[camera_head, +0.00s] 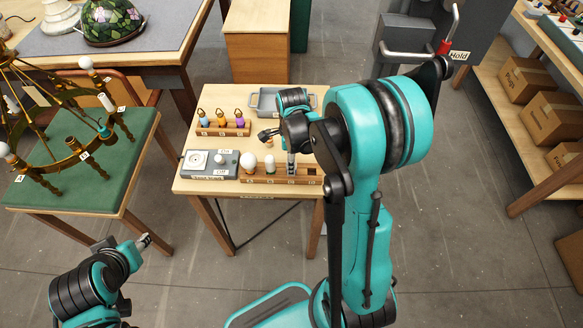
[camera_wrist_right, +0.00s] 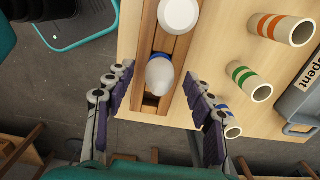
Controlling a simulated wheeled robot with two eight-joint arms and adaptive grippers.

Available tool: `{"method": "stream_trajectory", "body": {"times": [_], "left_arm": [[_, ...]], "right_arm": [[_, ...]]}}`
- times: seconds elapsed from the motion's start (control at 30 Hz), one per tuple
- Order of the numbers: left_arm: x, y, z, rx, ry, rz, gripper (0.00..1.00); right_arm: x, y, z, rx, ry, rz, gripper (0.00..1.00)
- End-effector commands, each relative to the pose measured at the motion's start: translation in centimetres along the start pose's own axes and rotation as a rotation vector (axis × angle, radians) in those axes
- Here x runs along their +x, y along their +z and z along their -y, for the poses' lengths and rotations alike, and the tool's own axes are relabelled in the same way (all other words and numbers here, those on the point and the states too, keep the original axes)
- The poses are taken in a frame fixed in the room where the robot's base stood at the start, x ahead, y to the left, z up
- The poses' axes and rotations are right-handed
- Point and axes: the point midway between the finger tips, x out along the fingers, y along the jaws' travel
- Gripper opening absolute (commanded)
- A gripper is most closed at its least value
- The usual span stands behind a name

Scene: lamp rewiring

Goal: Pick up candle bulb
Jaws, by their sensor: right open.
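The candle bulb (camera_wrist_right: 160,75), pale with a blue band at its base, stands in a slot of the wooden rack (camera_wrist_right: 155,42) in the right wrist view. My right gripper (camera_wrist_right: 160,84) is open, with one set of dark-padded fingers on each side of the bulb and visible gaps between them. In the head view my right gripper (camera_head: 291,162) is over the right part of the rack (camera_head: 258,179) and hides the candle bulb or most of it. My left gripper (camera_head: 143,241) is empty above the floor, away from the table; its jaws are too small to read.
A round white bulb (camera_head: 249,162) and another white bulb (camera_head: 269,163) stand in the rack. A grey switch box (camera_head: 209,166) is to its left. Colour-banded sleeves (camera_wrist_right: 250,82) and a grey tray (camera_wrist_right: 300,95) marked "Spent" lie close by. A chandelier (camera_head: 72,145) stands at left.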

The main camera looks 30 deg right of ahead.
Motion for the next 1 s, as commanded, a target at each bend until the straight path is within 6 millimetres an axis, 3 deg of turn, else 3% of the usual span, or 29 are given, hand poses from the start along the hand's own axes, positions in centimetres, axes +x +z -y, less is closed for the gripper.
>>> {"method": "stream_trajectory", "body": {"times": [0.13, 0.4, 0.6, 1.0], "left_arm": [[0.6, 0.4, 0.0, 0.000, 0.000, 0.000, 0.40], [0.5, 0.3, 0.0, 0.000, 0.000, 0.000, 0.40], [0.5, 0.3, 0.0, 0.000, 0.000, 0.000, 0.40], [0.4, 0.3, 0.0, 0.000, 0.000, 0.000, 0.40]], "right_arm": [[1.9, 0.0, 0.0, -0.001, 0.000, 0.000, 0.54], [2.0, 0.0, 0.0, -0.001, -0.001, 0.000, 0.54], [2.0, 0.0, 0.0, -0.001, -0.001, 0.000, 0.04], [1.8, 0.0, 0.0, -0.001, -0.001, 0.000, 0.04]]}}
